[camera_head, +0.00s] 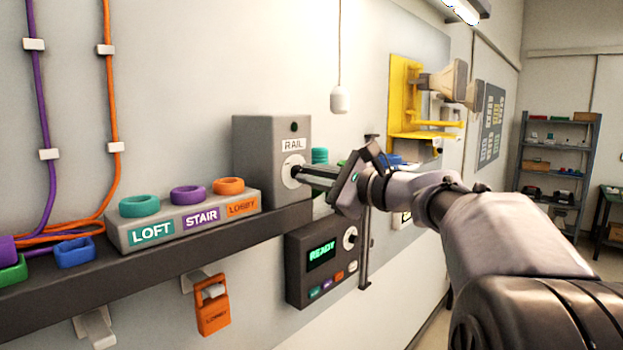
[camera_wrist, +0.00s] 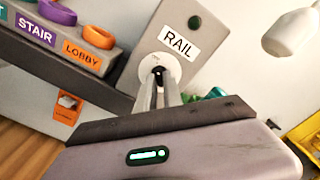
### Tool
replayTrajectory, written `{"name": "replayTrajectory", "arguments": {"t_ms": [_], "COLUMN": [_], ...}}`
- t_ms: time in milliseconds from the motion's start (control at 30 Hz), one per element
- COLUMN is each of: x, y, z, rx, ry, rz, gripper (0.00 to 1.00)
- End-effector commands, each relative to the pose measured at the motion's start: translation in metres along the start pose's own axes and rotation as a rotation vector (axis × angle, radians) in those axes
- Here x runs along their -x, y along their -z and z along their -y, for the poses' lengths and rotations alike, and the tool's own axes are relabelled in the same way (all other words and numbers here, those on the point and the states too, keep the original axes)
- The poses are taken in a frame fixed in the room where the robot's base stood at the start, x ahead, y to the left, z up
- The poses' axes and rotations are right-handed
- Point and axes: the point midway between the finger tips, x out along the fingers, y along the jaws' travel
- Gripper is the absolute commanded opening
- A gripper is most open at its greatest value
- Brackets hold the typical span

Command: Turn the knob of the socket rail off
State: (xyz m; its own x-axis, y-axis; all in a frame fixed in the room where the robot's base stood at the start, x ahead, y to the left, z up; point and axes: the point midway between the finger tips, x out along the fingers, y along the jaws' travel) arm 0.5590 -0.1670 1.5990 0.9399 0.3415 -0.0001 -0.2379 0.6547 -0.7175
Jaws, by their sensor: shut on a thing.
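The socket rail's switch box (camera_head: 252,160) is grey, labelled RAIL, and stands on the dark shelf against the wall. Its knob sits on a round white dial (camera_head: 292,171) on the front face. My gripper (camera_head: 303,173) reaches in from the right and is shut on the knob, which its fingers mostly hide. In the wrist view the fingers (camera_wrist: 159,88) meet at the knob (camera_wrist: 158,71) in the middle of the white dial (camera_wrist: 170,62). The RAIL label (camera_wrist: 179,43) is just above. I cannot tell the knob's setting.
The socket block (camera_head: 185,228) with LOFT, STAIR and LOBBY rings is left of the box on the shelf (camera_head: 60,285). A panel (camera_head: 322,265) reading READY hangs below. An orange LOBBY tag (camera_head: 212,312) hangs under the shelf. A yellow bracket with horns (camera_head: 405,100) is behind my arm.

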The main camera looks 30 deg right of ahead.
Motion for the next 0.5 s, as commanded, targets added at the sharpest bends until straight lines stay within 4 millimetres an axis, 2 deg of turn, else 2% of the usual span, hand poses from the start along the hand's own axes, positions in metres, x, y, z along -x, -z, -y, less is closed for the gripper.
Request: {"name": "replayTrajectory", "arguments": {"t_ms": [233, 267, 367, 500], "x": [0.0000, 0.0001, 0.0001, 0.0000], "y": [0.0001, 0.0001, 0.0001, 0.0001], "z": [0.0000, 0.0000, 0.0001, 0.0000], "rx": [0.002, 0.002, 0.001, 0.001], "ry": [0.000, 0.000, 0.000, 0.000], "rz": [-0.001, -0.001, -0.001, 0.000], "gripper": [0.00, 0.15, 0.33, 0.33]}}
